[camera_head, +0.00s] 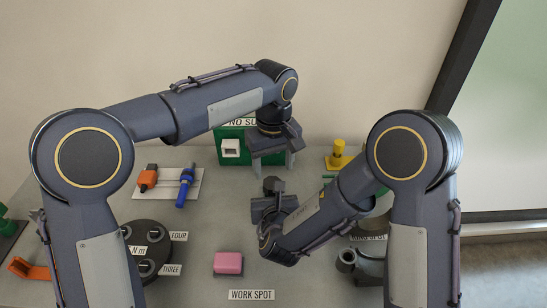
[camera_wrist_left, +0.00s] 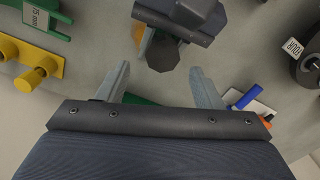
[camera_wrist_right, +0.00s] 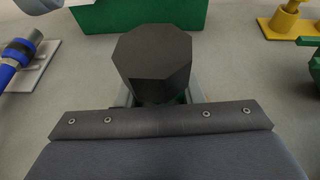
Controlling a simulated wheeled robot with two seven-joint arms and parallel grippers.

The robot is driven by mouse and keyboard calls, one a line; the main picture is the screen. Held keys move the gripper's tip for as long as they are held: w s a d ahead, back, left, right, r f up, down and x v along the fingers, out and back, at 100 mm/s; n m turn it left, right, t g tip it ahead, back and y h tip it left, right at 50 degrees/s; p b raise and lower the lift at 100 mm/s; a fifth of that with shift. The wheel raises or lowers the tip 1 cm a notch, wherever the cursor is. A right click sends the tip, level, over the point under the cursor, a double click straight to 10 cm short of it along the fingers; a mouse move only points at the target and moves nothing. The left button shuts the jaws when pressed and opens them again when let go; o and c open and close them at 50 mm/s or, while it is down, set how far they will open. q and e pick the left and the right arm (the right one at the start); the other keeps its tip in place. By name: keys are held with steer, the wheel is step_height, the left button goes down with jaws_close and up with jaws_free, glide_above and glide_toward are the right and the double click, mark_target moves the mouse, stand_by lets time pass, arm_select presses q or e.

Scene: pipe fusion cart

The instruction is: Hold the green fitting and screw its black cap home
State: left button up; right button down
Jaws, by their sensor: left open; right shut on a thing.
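The black eight-sided cap (camera_head: 273,185) stands above my right gripper (camera_head: 268,206) over the middle of the table. In the right wrist view the cap (camera_wrist_right: 152,58) is upright between the fingers of my right gripper (camera_wrist_right: 158,97), which is shut on the part beneath it. That part, the green fitting, is almost wholly hidden by the cap and palm; how far the cap is seated cannot be told. My left gripper (camera_head: 272,168) is open, pointing down behind the cap. In the left wrist view the cap (camera_wrist_left: 163,53) lies just beyond the open, empty fingers, apart from them.
A pink block (camera_head: 228,262) lies near the WORK SPOT label (camera_head: 252,295). A black round dial (camera_head: 145,235) and a pale tray (camera_head: 156,194) with orange and blue tools are left. A green box (camera_head: 204,150) stands behind; a yellow piece (camera_head: 338,150) and grey pipe parts (camera_head: 347,258) are right.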

arm_select(q)
step_height(320, 180, down, 6)
steer(key=shift+f, duration=0.1)
stand_by(0.4)
steer(key=c, duration=1)
steer(key=m, duration=0.6)
steer(key=shift+d, duration=0.1)
steer(key=m, duration=0.3)
steer(key=shift+s+m, duration=0.1)
steer(key=shift+m, duration=0.3)
steer(key=shift+d, duration=0.1)
steer(key=o, duration=1.1)
